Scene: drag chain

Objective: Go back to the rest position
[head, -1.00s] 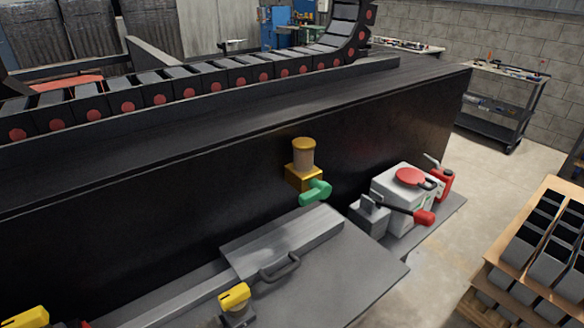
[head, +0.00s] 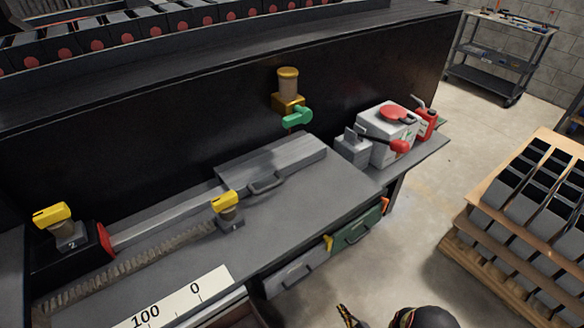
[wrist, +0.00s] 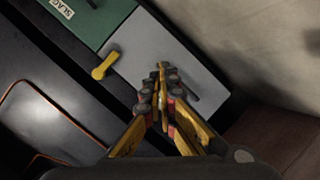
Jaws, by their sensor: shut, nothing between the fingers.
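My gripper (wrist: 162,78) is shut and empty, its yellow and black fingers meeting at the tips in the wrist view. Behind it in that view are a light grey panel (wrist: 190,55) with a yellow handle (wrist: 105,65) and a green panel (wrist: 95,20) with a label partly reading "SLAG". I cannot tell the exact gap between the fingers and the panels. In the head view, part of my gripper (head: 347,316) shows at the bottom edge, in front of the workbench (head: 310,210), beside a dark round part of my arm.
A green drawer (head: 355,230) faces the floor. A wooden pallet of dark parts (head: 535,200) stands right. Floor between is clear.

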